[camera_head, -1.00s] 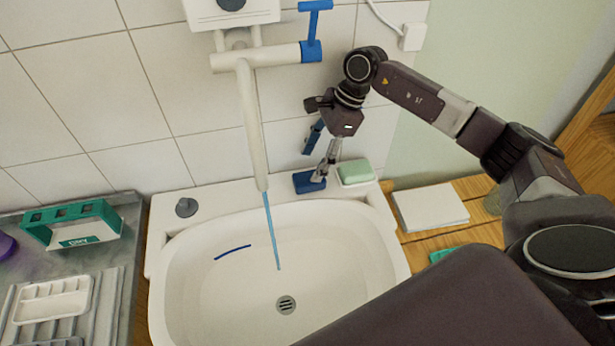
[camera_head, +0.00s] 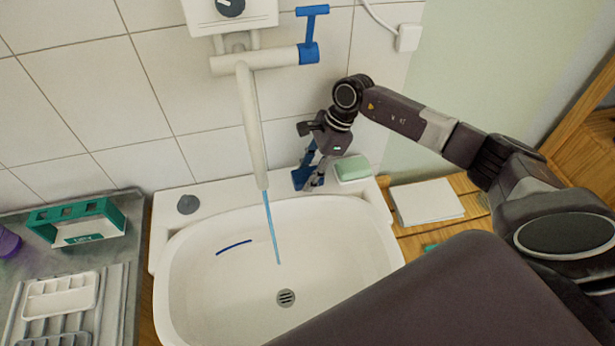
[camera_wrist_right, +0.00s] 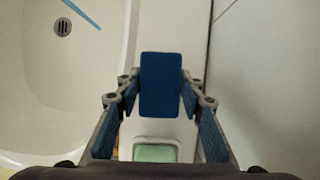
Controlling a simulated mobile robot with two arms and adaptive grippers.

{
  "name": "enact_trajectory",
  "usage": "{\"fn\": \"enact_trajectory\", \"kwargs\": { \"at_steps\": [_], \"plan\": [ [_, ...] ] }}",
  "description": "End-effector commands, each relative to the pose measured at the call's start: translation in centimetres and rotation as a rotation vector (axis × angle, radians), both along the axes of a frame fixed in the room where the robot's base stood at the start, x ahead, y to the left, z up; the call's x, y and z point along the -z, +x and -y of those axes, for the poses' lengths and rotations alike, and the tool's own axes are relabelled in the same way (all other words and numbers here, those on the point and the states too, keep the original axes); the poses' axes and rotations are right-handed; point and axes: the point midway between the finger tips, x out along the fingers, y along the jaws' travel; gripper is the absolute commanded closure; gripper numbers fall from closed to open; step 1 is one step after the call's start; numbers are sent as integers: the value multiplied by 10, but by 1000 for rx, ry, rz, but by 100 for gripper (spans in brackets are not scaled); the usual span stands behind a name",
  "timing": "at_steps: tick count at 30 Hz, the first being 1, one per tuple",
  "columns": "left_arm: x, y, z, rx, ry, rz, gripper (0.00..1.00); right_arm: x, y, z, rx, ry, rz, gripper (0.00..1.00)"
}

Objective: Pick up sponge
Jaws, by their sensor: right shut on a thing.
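A blue sponge (camera_head: 301,178) is at the back right rim of the white sink. In the right wrist view the sponge (camera_wrist_right: 160,84) is a dark blue block lying between my two fingers. My right gripper (camera_head: 312,177) reaches down from above and is shut on the sponge. In the head view the fingers partly hide it. I cannot tell whether it still touches the rim. My left gripper is not in view.
A green soap bar (camera_head: 353,167) in a white dish sits just right of the sponge. The faucet (camera_head: 252,125) runs water into the sink (camera_head: 200,290). A tiled wall (camera_head: 90,90) is close behind. A white paper stack (camera_head: 428,202) lies at right.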

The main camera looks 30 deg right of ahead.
Motion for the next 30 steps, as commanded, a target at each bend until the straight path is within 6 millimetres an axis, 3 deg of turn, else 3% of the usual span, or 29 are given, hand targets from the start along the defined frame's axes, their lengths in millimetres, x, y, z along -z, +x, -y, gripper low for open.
{"fn": "enact_trajectory", "kwargs": {
  "at_steps": [15,20,24,30],
  "plan": [
    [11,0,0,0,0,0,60,-6,-3,0,-1,-1,5,77],
    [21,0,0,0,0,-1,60,-35,-2,-1,-1,-1,8,77],
    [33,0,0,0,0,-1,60,-70,-2,-1,-2,0,9,77],
    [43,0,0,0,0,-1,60,-67,-42,-9,-3,-3,0,77]
  ]
}}
